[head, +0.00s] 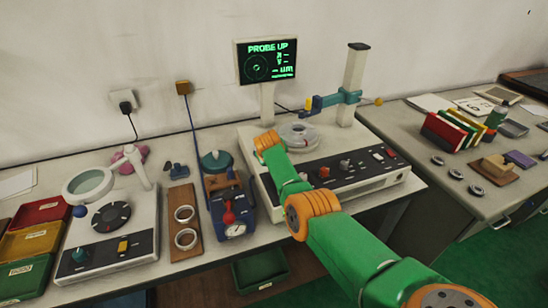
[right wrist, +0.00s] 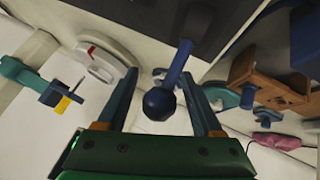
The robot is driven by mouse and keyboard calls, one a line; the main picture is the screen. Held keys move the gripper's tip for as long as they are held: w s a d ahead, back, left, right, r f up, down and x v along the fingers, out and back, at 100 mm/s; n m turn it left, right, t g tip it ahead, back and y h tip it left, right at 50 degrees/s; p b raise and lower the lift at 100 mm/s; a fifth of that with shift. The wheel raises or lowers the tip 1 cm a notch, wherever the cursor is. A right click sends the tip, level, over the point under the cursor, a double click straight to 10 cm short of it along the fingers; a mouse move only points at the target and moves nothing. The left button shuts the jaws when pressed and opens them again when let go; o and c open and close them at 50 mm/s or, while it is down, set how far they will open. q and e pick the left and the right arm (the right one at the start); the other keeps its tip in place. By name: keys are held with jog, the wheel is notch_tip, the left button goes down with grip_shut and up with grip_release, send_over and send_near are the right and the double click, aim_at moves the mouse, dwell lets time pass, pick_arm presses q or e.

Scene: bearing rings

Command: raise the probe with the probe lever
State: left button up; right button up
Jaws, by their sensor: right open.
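The measuring machine (head: 345,190) stands in the middle of the bench, with a display (head: 267,60) reading PROBE UP. Its teal probe arm (head: 340,97) with a yellow tip piece is on the column, above a ring on the turntable (head: 300,133). In the right wrist view, a blue ball-ended lever (right wrist: 160,103) rises from a dark panel. My right gripper (right wrist: 160,78) is open, with its fingers on either side of the lever and visible gaps to both. In the head view my arm hides that gripper and lever. My left gripper is not in view.
A blue device (head: 228,195) and a wooden board with rings (head: 184,220) are left of the machine. A magnifier device (head: 110,225) and coloured trays (head: 35,240) are farther left. The right table (head: 430,155) holds books and rings.

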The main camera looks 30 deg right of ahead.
jog(key=shift+s+a+r+p, duration=0.1)
jog(key=shift+r+p, duration=0.3)
jog(key=shift+p+v, duration=1)
jog(key=shift+v, duration=0.05)
jog(key=v, duration=0.3)
jog(key=shift+s+a+f, duration=0.1)
jog(key=shift+s+a+r, duration=0.2)
jog(key=shift+s+r, duration=0.05)
jog(key=shift+r, duration=0.1)
jog(key=shift+f, duration=0.1)
